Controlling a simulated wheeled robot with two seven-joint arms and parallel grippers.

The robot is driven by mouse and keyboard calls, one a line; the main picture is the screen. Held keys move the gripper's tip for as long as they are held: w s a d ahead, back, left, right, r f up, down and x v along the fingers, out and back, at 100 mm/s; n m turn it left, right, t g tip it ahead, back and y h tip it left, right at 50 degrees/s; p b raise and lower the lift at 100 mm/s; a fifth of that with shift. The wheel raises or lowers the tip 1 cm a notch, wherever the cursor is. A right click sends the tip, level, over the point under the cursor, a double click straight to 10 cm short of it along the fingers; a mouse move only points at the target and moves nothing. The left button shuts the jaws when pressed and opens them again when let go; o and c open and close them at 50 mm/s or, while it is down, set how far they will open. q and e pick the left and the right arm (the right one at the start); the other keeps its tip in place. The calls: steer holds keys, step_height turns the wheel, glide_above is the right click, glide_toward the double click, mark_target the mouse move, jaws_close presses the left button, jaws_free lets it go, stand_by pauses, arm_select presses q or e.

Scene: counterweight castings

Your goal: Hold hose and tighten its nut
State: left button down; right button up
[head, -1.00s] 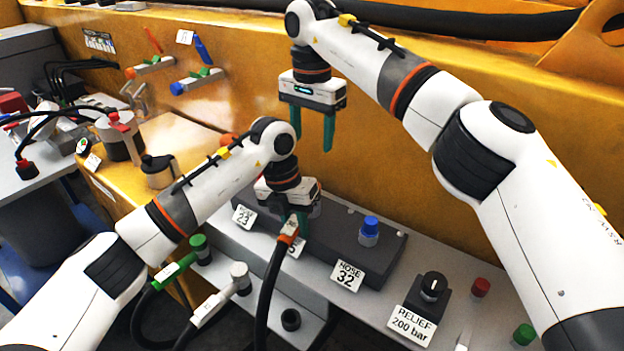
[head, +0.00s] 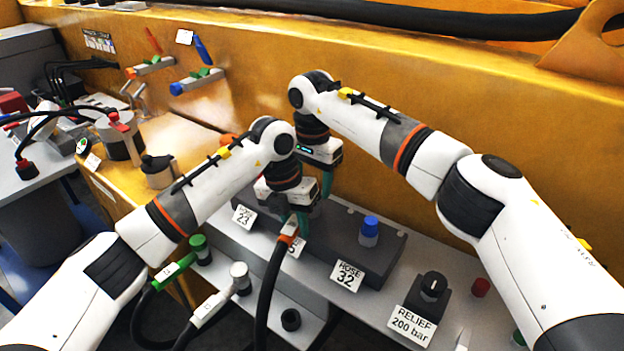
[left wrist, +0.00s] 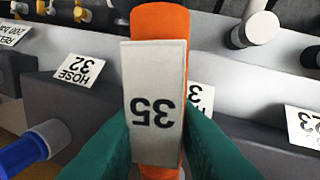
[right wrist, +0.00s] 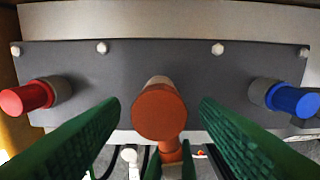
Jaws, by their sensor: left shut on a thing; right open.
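The black hose (head: 268,285) rises to an orange end fitting (head: 290,229) at the front edge of a dark block. My left gripper (left wrist: 157,150) is shut on this orange fitting, which carries a white tag reading 35 (left wrist: 155,103). My right gripper (right wrist: 160,102) is open and points down at the block. A round orange-brown piece (right wrist: 158,113), which looks like the hose's nut, lies between its spread fingers, with a gap on each side. In the head view, my left gripper partly hides the right gripper's fingers (head: 326,185), and the nut is hidden.
The dark block (right wrist: 130,62) has a red cap (right wrist: 27,98) on the left and a blue cap (right wrist: 296,100) on the right. A relief knob (head: 433,287) stands further right. Green-ended (head: 175,270) and white-ended (head: 212,309) hoses hang at left. A yellow wall (head: 420,130) rises behind.

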steer(key=c, duration=1)
steer(key=m, duration=0.4)
steer(key=shift+m, duration=0.4)
steer(key=o, duration=1)
steer(key=shift+r, duration=0.15)
step_height(320, 180, up, 12)
